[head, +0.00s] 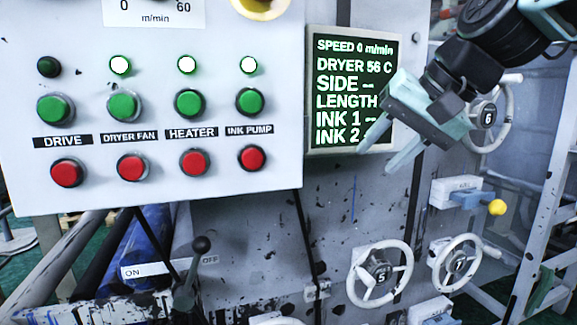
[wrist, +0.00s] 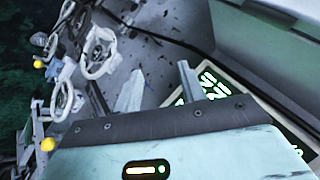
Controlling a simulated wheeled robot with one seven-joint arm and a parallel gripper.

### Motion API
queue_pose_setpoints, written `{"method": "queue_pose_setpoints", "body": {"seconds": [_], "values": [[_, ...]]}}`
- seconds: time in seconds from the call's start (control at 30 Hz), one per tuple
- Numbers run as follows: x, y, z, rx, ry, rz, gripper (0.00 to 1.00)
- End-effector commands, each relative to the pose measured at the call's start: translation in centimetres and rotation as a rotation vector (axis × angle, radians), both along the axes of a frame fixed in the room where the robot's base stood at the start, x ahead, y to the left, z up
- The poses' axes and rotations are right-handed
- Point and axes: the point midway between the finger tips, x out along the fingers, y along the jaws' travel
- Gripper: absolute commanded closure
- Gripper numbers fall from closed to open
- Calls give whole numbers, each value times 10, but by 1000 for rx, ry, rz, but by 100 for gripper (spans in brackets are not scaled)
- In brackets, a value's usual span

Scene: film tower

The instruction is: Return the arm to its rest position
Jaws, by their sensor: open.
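My gripper (head: 393,128) hangs from my dark arm at the upper right of the head view, in front of the right edge of the display screen (head: 345,82). Its two pale fingers are apart, with nothing visible between them. In the wrist view the fingers of my gripper (wrist: 158,84) stand apart in front of the machine face. The screen reads SPEED 0 m/min and DRYER 56 C, and my gripper covers the ends of its lower lines. I cannot tell how far my gripper is from the screen.
At left a white panel (head: 150,190) carries green and red buttons; the DRIVE lamp (head: 48,67) is dark, three others lit. Handwheels 5 (head: 381,274), 7 (head: 461,264) and 6 (head: 489,117), a yellow-knobbed lever (head: 496,207) and a black-knobbed lever (head: 201,245) project from the machine.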

Motion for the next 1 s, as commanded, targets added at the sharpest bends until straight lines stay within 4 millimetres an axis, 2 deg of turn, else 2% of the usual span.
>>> {"method": "queue_pose_setpoints", "body": {"seconds": [0.03,0.17,0.2,0.3,0.4,0.5,0.6,1.0], "values": [[-20,13,-35,-61,38,74,59],[-74,32,-110,-219,108,270,59],[-93,34,-132,-270,129,335,59],[-139,33,-181,-388,170,500,59],[-179,24,-217,-485,199,644,59],[-207,13,-240,-554,217,751,59],[-222,6,-252,-591,225,813,59],[-227,4,-255,-603,228,831,59]]}}
